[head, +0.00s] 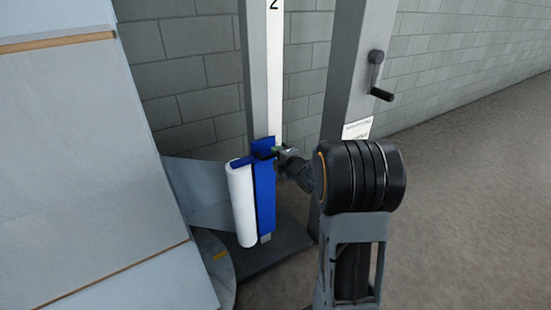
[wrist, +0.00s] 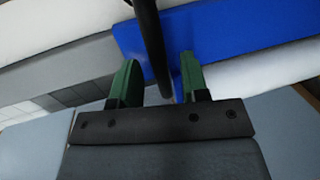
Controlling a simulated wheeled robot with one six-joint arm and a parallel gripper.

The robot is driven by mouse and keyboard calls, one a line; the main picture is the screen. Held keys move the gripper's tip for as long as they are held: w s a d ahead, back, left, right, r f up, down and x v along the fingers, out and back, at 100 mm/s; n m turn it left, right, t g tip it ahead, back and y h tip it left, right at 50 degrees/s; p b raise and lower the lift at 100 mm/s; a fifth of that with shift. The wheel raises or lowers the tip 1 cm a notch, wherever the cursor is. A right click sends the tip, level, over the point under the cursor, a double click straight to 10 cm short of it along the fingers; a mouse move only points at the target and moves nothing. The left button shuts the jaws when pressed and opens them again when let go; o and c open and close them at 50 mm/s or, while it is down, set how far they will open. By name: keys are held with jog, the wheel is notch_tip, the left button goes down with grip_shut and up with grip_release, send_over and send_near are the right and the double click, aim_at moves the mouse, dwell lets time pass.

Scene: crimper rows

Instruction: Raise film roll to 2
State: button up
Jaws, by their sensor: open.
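The film roll (head: 241,203) is a white upright cylinder on a blue carriage (head: 265,195), low on the grey mast (head: 257,70). A white scale strip (head: 274,80) runs up the mast, with a black 2 near the top of the head view, far above the carriage. My gripper (head: 277,152) is at the upper part of the carriage. In the wrist view its green fingers (wrist: 159,66) are open, and a black bar (wrist: 153,45) runs between them in front of the blue carriage (wrist: 220,35). I cannot tell whether the fingers touch the bar.
A second grey post (head: 355,60) with a black crank handle (head: 376,75) and a white label (head: 357,129) stands to the right. A large wrapped load (head: 90,180) fills the left, with film stretching to the roll. A block wall is behind; the floor at right is clear.

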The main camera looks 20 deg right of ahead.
jog(key=shift+x, duration=0.95)
jog(key=shift+c, duration=0.2)
grip_shut()
